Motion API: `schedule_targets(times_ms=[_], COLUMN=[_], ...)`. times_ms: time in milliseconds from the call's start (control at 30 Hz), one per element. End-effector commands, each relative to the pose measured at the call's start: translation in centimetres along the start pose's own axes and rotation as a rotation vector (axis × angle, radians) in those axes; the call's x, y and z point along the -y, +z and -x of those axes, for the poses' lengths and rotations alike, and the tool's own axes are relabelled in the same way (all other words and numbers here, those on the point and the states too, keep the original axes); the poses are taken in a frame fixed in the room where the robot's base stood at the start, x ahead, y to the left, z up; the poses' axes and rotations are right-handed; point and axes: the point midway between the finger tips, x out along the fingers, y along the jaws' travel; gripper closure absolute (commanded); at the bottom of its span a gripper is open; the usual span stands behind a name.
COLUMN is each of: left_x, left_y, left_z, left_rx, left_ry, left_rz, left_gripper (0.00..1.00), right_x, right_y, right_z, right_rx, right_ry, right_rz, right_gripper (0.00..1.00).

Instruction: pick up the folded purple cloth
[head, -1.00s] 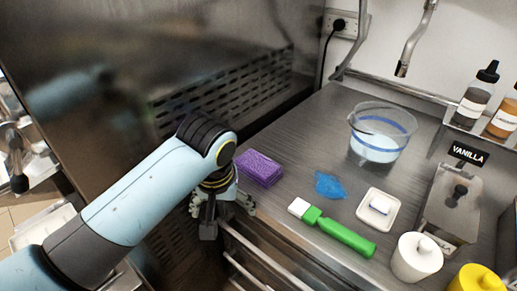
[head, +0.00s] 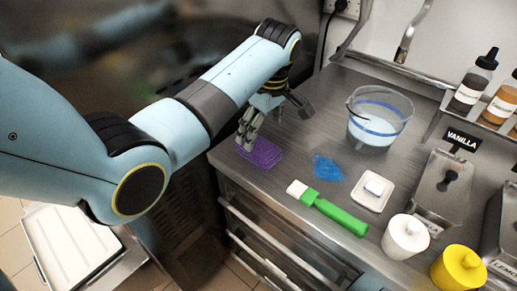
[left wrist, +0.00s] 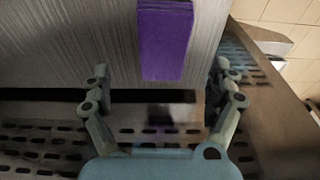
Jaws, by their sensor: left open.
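The folded purple cloth (head: 263,153) lies on the metal counter near its left front edge. In the left wrist view it is a purple rectangle (left wrist: 165,42) at the top middle. My left gripper (head: 274,122) is open and empty, above and just behind the cloth in the head view; one finger overlaps the cloth's far edge in the picture. In the left wrist view the open fingers (left wrist: 161,74) stand on either side of the cloth's near end, with space on both sides. Contact cannot be told. My right gripper is not in view.
A blue crumpled thing (head: 327,167), a green-handled brush (head: 335,213) and a white dish (head: 371,191) lie right of the cloth. A clear jug (head: 378,118) stands behind. A dark metal panel rises at left.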

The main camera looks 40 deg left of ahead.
Motion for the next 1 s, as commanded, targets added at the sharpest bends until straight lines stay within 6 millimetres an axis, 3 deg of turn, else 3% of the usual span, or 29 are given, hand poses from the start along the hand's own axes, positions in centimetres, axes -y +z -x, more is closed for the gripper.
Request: schedule_targets(times_ms=[333, 633, 1000], left_x=[0.5, 0.4, 0.4], left_y=[0.2, 0.2, 0.3], left_z=[-4.7, -5.3, -5.3], left_rx=[0.0, 0.0, 0.0], left_ry=[-0.002, 0.001, 0.0], left_rz=[-0.002, -0.002, -0.002], left_gripper=[0.08, 0.08, 0.55], right_x=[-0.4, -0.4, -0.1], right_y=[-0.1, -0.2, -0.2], right_z=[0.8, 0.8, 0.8], right_rx=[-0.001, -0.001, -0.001], right_ry=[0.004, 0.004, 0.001], right_rz=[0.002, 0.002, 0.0], right_gripper=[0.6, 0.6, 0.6])
